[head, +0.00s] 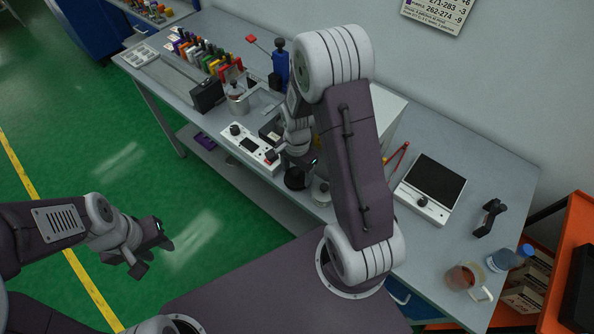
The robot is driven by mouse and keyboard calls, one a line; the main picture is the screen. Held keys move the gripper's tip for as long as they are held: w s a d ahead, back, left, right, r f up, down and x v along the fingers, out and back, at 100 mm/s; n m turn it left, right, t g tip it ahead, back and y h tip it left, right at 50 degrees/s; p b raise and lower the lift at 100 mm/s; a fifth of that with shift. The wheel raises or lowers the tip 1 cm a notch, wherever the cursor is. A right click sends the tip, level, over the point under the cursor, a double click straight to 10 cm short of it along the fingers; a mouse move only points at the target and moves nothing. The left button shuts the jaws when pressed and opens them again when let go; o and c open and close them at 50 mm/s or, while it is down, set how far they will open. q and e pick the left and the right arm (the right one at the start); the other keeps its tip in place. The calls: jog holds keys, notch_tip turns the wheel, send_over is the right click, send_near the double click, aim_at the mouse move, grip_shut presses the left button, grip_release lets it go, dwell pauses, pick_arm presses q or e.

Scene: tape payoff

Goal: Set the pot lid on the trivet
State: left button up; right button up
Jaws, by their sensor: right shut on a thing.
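My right gripper (297,167) is low over the middle of the bench, beside the white control box. It is shut on what looks like the pot lid, a dark round thing (296,179) under its fingers; my arm and fingers hide part of it. Just right of it is a small silvery round object (321,193), partly behind my arm; I cannot tell what it is. I cannot make out the trivet with certainty. A metal pot (237,103) with a dark piece at its top stands further left. My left gripper (153,257) is open and empty over the green floor.
The white control box (250,147) with knobs lies at the bench's front edge. A rack of coloured tools (208,58) is at the back left. Right of my arm are a dark-topped plate (436,180), a black stand (489,217) and a glass mug (462,277). Bare bench lies between them.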

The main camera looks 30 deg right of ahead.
jog(key=shift+f, duration=0.3)
dwell(0.5)
jog(key=o, duration=1.6)
notch_tip(320, 180, up, 7)
jog(key=p, duration=0.6)
jog(key=shift+r, duration=0.1)
